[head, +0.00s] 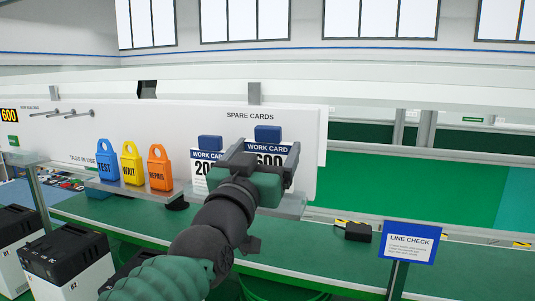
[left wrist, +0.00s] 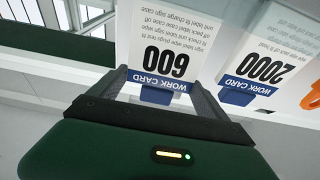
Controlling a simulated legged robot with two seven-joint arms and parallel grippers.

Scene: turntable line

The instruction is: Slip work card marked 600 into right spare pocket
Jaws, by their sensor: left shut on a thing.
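The work card marked 600 (head: 268,149) is white with a blue header and a blue block on top. It is upright under the SPARE CARDS label, on the right side. My left gripper (head: 263,160) is shut on it and hides its lower part. In the left wrist view the card (left wrist: 168,50) appears upside down, its blue end between the fingers (left wrist: 164,95). The right spare pocket is hidden behind my gripper, so I cannot tell whether the card is in it. A second card, marked 2000 (left wrist: 265,62), stands beside it to the left in the head view (head: 200,168).
Blue TEST (head: 106,166), yellow WAIT (head: 132,168) and orange REPAIR (head: 159,172) tags stand left on the board's ledge. A LINE CHECK sign (head: 409,242) and a small black box (head: 358,232) stand at right. The green bench (head: 310,255) between is mostly clear.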

